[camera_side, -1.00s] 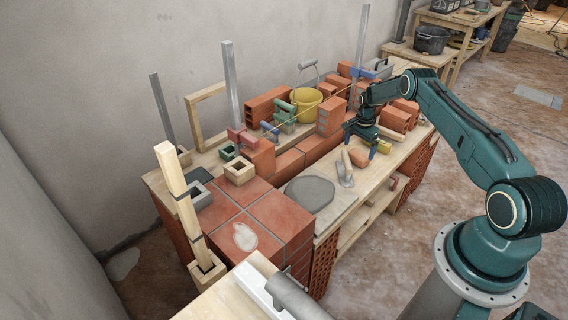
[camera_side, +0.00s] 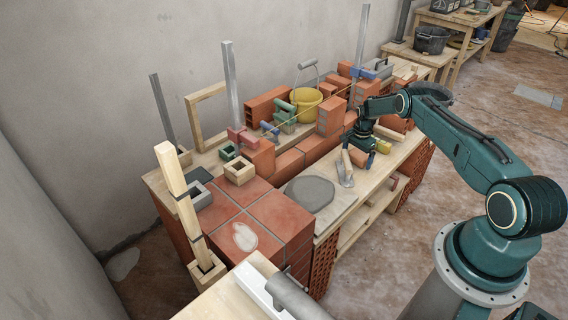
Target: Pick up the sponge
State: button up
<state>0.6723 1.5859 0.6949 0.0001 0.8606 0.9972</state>
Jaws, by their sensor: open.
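A small yellow block that looks like the sponge (camera_side: 383,146) lies on the wooden bench top, just right of my gripper. My gripper (camera_side: 361,157) points down, low over the bench beside it, with its jaws apart. A tan-orange piece (camera_side: 356,157) shows at the fingers and is partly hidden by them. I cannot tell whether the fingers touch it. The lower side of the yellow block is hard to make out at this size.
A trowel (camera_side: 345,170) lies just left of my gripper, near a grey mortar patch (camera_side: 309,193). Bricks (camera_side: 330,117) and a yellow bucket (camera_side: 305,102) stand behind. The bench's front edge is close, with open floor beyond.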

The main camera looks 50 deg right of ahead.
aim_at(356, 155)
jog(key=shift+c, duration=0.4)
jog(key=c, duration=0.9)
jog(key=shift+r, duration=0.15)
notch_tip(356, 155, up, 20)
jog(key=shift+f, duration=0.15)
dwell(0.3)
jog(key=o, duration=0.3)
jog(key=c, duration=0.4)
jog(key=shift+w+a, duration=0.1)
